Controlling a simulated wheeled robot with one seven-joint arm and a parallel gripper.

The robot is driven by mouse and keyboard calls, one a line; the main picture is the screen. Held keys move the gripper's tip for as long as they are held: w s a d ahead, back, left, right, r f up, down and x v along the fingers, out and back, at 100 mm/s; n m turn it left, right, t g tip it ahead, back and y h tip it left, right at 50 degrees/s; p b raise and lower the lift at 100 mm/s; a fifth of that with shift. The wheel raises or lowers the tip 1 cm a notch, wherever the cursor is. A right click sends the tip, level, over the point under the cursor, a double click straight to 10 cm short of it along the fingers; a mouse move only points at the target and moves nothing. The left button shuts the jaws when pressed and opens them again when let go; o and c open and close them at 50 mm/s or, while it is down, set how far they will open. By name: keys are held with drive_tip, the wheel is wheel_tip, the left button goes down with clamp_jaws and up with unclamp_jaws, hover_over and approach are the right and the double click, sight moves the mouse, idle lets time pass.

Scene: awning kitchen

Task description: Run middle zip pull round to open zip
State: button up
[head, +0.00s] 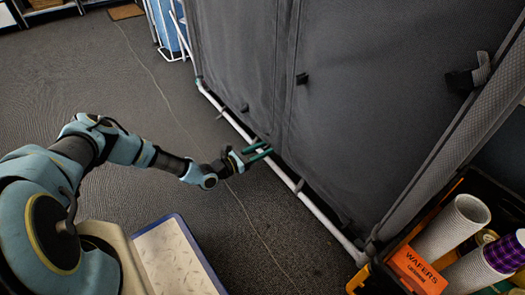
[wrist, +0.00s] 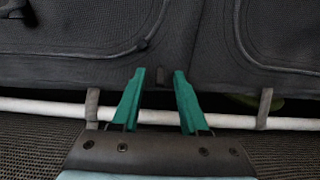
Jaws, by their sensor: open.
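A dark grey fabric wall (head: 360,90) has a vertical seam (head: 288,75) running down to its lower edge. In the wrist view, a small dark tab (wrist: 162,74), which looks like the middle zip pull, hangs at the bottom of the fabric. My gripper (head: 266,149) is low at the foot of the wall, by the seam. In the wrist view its green fingers (wrist: 160,84) are open, with the tab between and just beyond their tips. I see no finger touching it.
A white pole (head: 228,118) runs along the wall's foot, strapped to the fabric (wrist: 92,105). A crate (head: 358,280) with cups and a wafers box (head: 415,268) stands at bottom right. A blue-edged board (head: 175,262) is near my arm. A thin cable (head: 165,100) crosses the open floor at left.

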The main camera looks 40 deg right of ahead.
drive_tip(key=shift+c, duration=0.3)
clamp_jaws()
idle(1.1)
